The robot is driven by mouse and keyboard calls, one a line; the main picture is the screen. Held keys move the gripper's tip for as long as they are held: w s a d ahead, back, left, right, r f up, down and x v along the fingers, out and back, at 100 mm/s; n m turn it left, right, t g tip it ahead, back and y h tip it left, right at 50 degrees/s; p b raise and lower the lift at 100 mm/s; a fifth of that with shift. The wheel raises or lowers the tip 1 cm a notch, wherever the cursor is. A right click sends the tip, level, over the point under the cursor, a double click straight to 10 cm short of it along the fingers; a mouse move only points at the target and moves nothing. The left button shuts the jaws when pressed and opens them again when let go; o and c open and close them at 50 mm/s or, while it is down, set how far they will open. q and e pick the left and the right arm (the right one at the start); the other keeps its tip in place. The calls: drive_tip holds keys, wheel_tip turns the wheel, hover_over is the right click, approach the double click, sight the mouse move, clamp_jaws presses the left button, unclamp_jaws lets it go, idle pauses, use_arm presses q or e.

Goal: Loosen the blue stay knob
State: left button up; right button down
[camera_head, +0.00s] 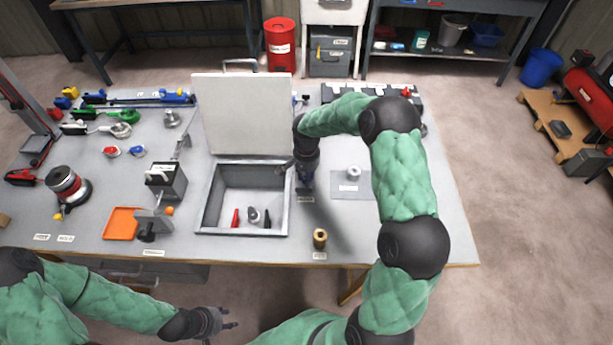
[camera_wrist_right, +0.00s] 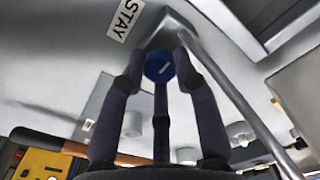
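The blue stay knob (camera_wrist_right: 159,66) shows in the right wrist view, beside a metal edge and a label reading STAY (camera_wrist_right: 125,18). My right gripper (camera_wrist_right: 159,58) has one finger on each side of the knob, with slim gaps visible, so it looks open around it. In the head view my right gripper (camera_head: 304,177) points down at the right side of the grey box (camera_head: 212,208); the knob is mostly hidden there. The box's pale lid (camera_head: 245,113) stands raised. My left gripper (camera_head: 222,322) is open and empty in front of the table.
Small red and dark items lie in the box. A brass cylinder (camera_head: 319,238) stands near the front edge, and a grey pad (camera_head: 350,190) lies right of my right gripper. An orange tray (camera_head: 122,223) and several tools are on the left.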

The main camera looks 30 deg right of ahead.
drive_tip(key=shift+n, duration=0.4)
drive_tip(key=n+p, duration=0.1)
drive_tip(key=n, duration=0.4)
drive_tip(key=shift+n, duration=0.3)
drive_tip(key=n+p, duration=0.1)
drive_tip(key=n, duration=0.4)
drive_tip(key=shift+p, duration=0.35)
drive_tip(key=n+p, duration=0.1)
drive_tip(key=n, duration=0.5)
drive_tip(key=shift+r+n+p, duration=0.1)
drive_tip(key=shift+n+p, duration=0.25)
drive_tip(key=shift+n, duration=0.05)
drive_tip(key=n+p, duration=0.1)
drive_tip(key=n, duration=0.4)
drive_tip(key=shift+n+p, duration=0.35)
drive_tip(key=shift+n, duration=0.05)
drive_tip(key=c, duration=0.9)
unclamp_jaws()
drive_tip(key=shift+c, duration=0.2)
